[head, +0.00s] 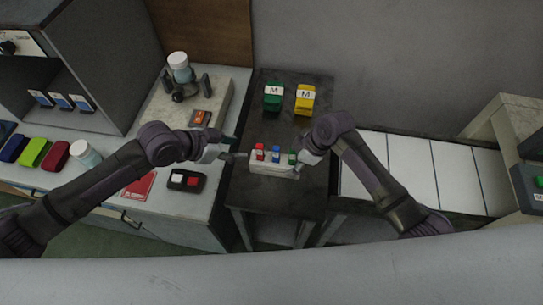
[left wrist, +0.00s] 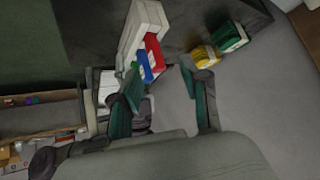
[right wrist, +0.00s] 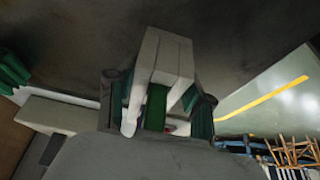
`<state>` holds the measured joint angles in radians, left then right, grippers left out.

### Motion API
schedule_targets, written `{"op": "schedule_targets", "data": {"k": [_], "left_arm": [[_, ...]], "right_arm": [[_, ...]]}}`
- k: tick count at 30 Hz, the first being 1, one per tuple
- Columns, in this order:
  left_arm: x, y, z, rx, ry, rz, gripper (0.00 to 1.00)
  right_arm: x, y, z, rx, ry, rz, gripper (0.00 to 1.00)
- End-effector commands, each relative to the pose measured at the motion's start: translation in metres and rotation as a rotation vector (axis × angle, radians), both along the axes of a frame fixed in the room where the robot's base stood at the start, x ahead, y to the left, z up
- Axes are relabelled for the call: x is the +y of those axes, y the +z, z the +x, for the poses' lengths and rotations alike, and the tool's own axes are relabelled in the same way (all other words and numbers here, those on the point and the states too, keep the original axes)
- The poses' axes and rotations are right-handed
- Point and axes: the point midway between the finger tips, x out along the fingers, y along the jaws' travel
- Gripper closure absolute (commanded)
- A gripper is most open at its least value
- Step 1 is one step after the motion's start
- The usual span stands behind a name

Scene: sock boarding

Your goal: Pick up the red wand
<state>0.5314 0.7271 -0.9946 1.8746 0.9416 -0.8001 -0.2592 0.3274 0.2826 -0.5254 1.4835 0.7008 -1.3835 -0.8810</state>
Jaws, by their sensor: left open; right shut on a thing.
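The red wand (head: 260,152) stands at the left end of a white rack (head: 270,168) on the dark table. A blue wand (head: 276,152) stands in the middle and a green wand (head: 292,157) at the right. My left gripper (head: 235,156) is open and empty, just left of the red wand. In the left wrist view the red wand (left wrist: 154,50) and blue wand (left wrist: 145,68) show beyond the open fingers (left wrist: 166,88). My right gripper (head: 303,163) is at the rack's right end.
A green block (head: 273,97) and a yellow block (head: 305,99), each marked M, stand at the back of the dark table (head: 250,205). A black case (head: 186,180) and a bottle (head: 180,68) are on the left counter. A conveyor (head: 415,165) lies to the right.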

Motion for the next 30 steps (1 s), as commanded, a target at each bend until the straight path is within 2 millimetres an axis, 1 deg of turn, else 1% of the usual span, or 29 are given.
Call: {"op": "schedule_targets", "data": {"k": [1,3,5,8,12,15,19,21,23,30], "left_arm": [[-0.009,0.003,0.011,-0.003,-0.040,0.052,0.54],[-0.017,0.004,0.021,0.005,-0.111,0.144,0.54],[-0.025,0.008,0.028,0.016,-0.180,0.224,0.54],[-0.036,0.018,0.036,0.041,-0.302,0.352,0.54],[-0.046,0.038,0.039,0.082,-0.464,0.501,0.54],[-0.051,0.052,0.038,0.107,-0.554,0.576,0.54],[-0.053,0.063,0.035,0.132,-0.627,0.633,0.54],[-0.053,0.062,0.034,0.141,-0.644,0.647,0.54],[-0.054,0.056,0.033,0.145,-0.651,0.653,0.54],[-0.059,0.015,0.032,0.146,-0.652,0.653,0.54]], "right_arm": [[0.000,0.001,0.000,-0.002,0.001,0.002,0.91],[0.001,0.001,0.000,-0.002,0.001,0.002,0.91],[0.001,0.001,0.000,-0.002,0.001,0.002,0.91],[0.001,0.001,0.001,-0.002,0.001,0.002,0.91],[0.000,0.001,0.000,-0.001,0.000,0.002,0.91],[0.000,0.001,0.000,-0.001,0.000,0.002,0.91],[0.000,0.001,0.000,-0.001,0.000,0.002,0.91],[0.000,0.001,0.000,-0.001,0.000,0.002,0.91],[0.001,0.000,0.000,0.000,0.000,0.002,0.91],[0.001,0.001,0.000,-0.001,0.001,0.002,0.91]]}}
